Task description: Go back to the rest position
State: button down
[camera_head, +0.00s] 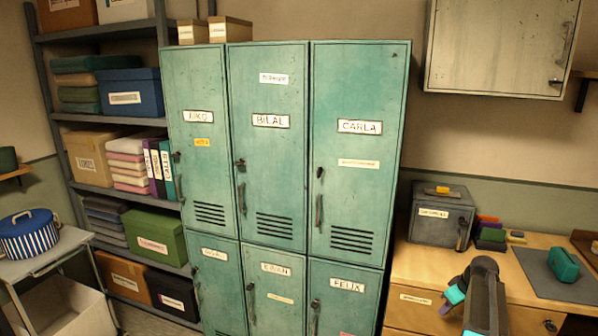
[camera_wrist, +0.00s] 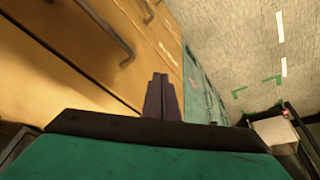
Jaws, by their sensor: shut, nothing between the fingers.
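In the wrist view my gripper (camera_wrist: 161,80) has its two dark fingers together, with nothing between them. It points past the wooden front of a desk with dark handles, and the fingertips appear apart from it. In the head view part of my arm (camera_head: 483,295) shows at the lower right, in front of the wooden desk (camera_head: 415,268). The fingertips cannot be made out there.
Green lockers (camera_head: 265,150) with name labels stand in the middle, doors closed. A grey box (camera_head: 440,228) and a green object (camera_head: 563,265) on a dark mat are on the desk. A shelf (camera_head: 95,190) and small table (camera_head: 45,258) stand left. Floor (camera_wrist: 235,40) is open beside the lockers.

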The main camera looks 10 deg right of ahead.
jog(key=s+a+f+m+g+b, duration=0.15)
jog(key=s+a+f, duration=0.25)
jog(key=a+f, duration=0.5)
jog(key=s+a+f+g+y+b, duration=0.1)
jog(key=s+a+f+g, duration=0.15)
jog(key=a+f, duration=0.65)
jog(key=s+a+f+g+b, duration=0.1)
jog(key=s+a+f, duration=0.3)
jog(key=a+f, duration=0.45)
jog(key=s+a+f+g+b, duration=0.1)
jog(key=s+a+f, duration=0.4)
jog(key=s, duration=0.4)
jog(key=s+a+f+m+g+h+b, duration=0.1)
jog(key=s+a+f, duration=0.3)
jog(key=s, duration=0.4)
jog(key=s+a+f+m+g+b, duration=0.1)
jog(key=s+a+f+g, duration=0.1)
jog(key=s+a+f, duration=0.3)
jog(key=s+a, duration=0.2)
jog(key=s, duration=0.2)
jog(key=shift+s+f+g+h, duration=0.3)
jog(key=shift+s+g, duration=0.05)
jog(key=shift+g, duration=0.05)
jog(key=shift+w, duration=0.1)
